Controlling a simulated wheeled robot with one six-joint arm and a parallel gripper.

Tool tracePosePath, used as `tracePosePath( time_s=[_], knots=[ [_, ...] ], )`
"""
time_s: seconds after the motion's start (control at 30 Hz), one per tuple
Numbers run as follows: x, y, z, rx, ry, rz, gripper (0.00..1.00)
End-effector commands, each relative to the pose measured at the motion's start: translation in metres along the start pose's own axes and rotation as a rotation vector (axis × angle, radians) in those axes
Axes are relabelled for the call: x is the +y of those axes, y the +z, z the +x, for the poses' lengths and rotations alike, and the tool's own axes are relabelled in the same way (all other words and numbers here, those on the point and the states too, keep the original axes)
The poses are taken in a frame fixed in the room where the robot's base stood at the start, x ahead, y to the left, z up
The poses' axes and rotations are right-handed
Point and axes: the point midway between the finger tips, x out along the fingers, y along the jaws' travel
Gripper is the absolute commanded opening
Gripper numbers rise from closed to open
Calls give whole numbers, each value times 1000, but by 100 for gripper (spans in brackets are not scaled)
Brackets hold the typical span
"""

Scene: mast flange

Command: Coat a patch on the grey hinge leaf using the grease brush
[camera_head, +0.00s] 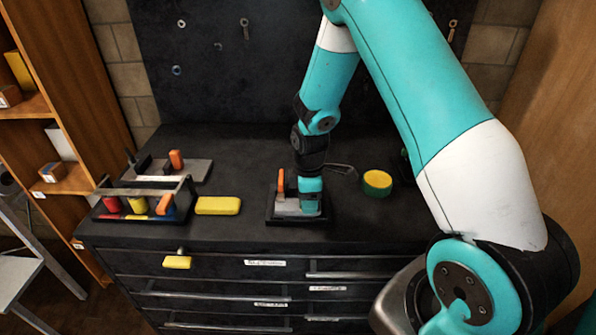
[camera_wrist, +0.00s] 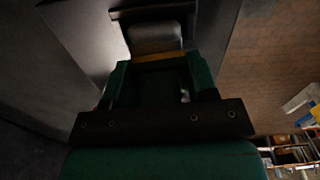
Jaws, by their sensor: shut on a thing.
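My gripper (camera_head: 310,204) points down at a pale grey plate (camera_head: 286,208) in a black holder on the cabinet top. This plate appears to be the grey hinge leaf; an upright orange handle (camera_head: 281,181) stands at its left. In the wrist view my green gripper (camera_wrist: 155,80) is shut on a grey, rounded thing with a brownish-yellow band (camera_wrist: 157,57), which I take to be the grease brush. Its lower end is hidden, so I cannot tell whether it touches the plate. No coated patch can be made out.
A tray (camera_head: 140,189) with red, yellow and orange things stands at left, before another grey plate (camera_head: 196,170) with an orange handle. A yellow block (camera_head: 218,205) lies between tray and gripper. A yellow-topped green round tin (camera_head: 377,182) stands at right. Shelves (camera_head: 75,180) flank the left.

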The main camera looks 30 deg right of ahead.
Motion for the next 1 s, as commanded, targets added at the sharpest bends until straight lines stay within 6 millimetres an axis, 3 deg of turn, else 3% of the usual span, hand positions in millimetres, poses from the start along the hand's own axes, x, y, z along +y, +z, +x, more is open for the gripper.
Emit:
tracePosePath(
  time_s=[0.17, 0.3, 1.0],
  knots=[
    [-3, -8, 5, 0, 0, 6, 18],
    [-3, -10, -26, 3, 7, 6, 18],
    [-6, -18, -80, 1, 3, -9, 18]
  ],
)
